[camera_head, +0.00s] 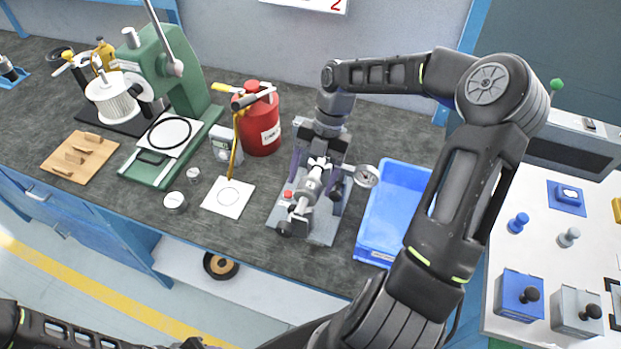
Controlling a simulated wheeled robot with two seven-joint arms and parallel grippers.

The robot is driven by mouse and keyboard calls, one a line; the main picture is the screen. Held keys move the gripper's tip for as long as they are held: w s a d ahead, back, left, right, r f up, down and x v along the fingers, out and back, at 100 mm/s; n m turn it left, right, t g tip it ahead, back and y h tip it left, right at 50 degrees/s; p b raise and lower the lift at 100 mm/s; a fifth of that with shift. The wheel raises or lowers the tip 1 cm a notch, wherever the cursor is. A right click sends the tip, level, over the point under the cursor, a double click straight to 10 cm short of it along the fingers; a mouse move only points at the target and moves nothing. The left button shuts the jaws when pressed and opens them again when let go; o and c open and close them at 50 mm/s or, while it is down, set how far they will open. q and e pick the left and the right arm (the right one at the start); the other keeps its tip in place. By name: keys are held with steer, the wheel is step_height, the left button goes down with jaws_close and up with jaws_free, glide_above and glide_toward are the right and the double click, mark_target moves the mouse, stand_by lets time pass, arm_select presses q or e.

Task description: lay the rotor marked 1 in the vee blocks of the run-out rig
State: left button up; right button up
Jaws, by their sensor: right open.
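The run-out rig (320,233) stands on the dark bench at the middle, a grey base with a dial gauge (366,176) on its right side. A metal shaft-like rotor (313,183) with dark end parts lies lengthwise over the rig, sloping down-left in the picture. I cannot read a mark on it, and its seating in the vee blocks is partly hidden. My right gripper (321,160) points down over the rig's far part, open, close to the rotor's far end; I cannot tell whether it touches. My left arm shows only at the bottom left; its gripper is out of view.
A blue bin (372,238) stands right of the rig. Left of it are a white card (228,197), a red can (260,125) and a green press (185,80). A wooden board (79,157) lies farther left. A white table (512,180) with blue and grey blocks is at right.

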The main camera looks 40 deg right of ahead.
steer(key=b+v, duration=0.1)
steer(key=v, duration=0.6)
steer(key=shift+d+r, duration=0.1)
steer(key=shift+r, duration=0.15)
stand_by(0.7)
